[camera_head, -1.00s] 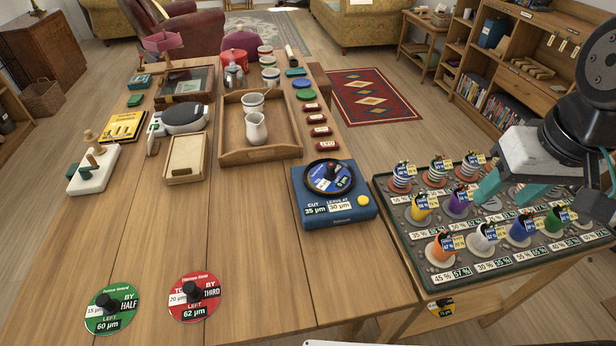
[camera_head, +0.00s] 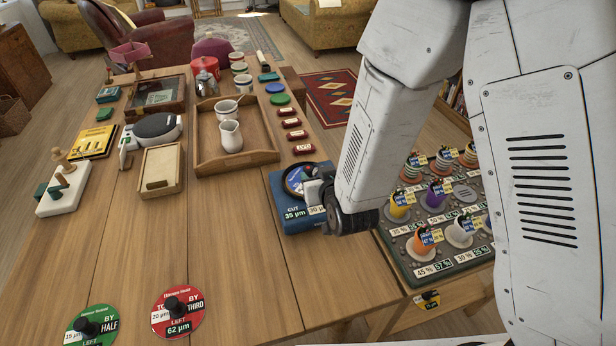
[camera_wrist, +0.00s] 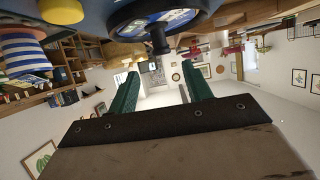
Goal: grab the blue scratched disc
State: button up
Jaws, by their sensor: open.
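The blue scratched disc (camera_head: 293,180) lies in a dark round holder on top of the blue box (camera_head: 279,202), at the table's right edge. My arm covers its right part in the head view. In the wrist view the disc (camera_wrist: 170,22) shows at the top, with its black centre knob (camera_wrist: 159,41) standing out towards my gripper. My gripper (camera_wrist: 161,72) is open and empty, its two green fingers apart. The knob appears just beyond the fingertips, not between them. In the head view the fingers are hidden behind my wrist.
A tray of colored posts (camera_head: 408,268) with tagged rings stands to the right, partly behind my arm. A green disc (camera_head: 90,328) and a red disc (camera_head: 178,312) lie at the table's front. A wooden tray (camera_head: 252,157) with jugs stands behind. The middle front is clear.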

aim_at(308, 167)
jog(key=shift+w+a+f, duration=0.3)
jog(key=shift+w+f, duration=0.05)
jog(key=shift+f, duration=0.05)
jog(key=x, duration=0.7)
jog(key=shift+r, duration=0.2)
grip_shut()
jog(key=shift+r, duration=0.1)
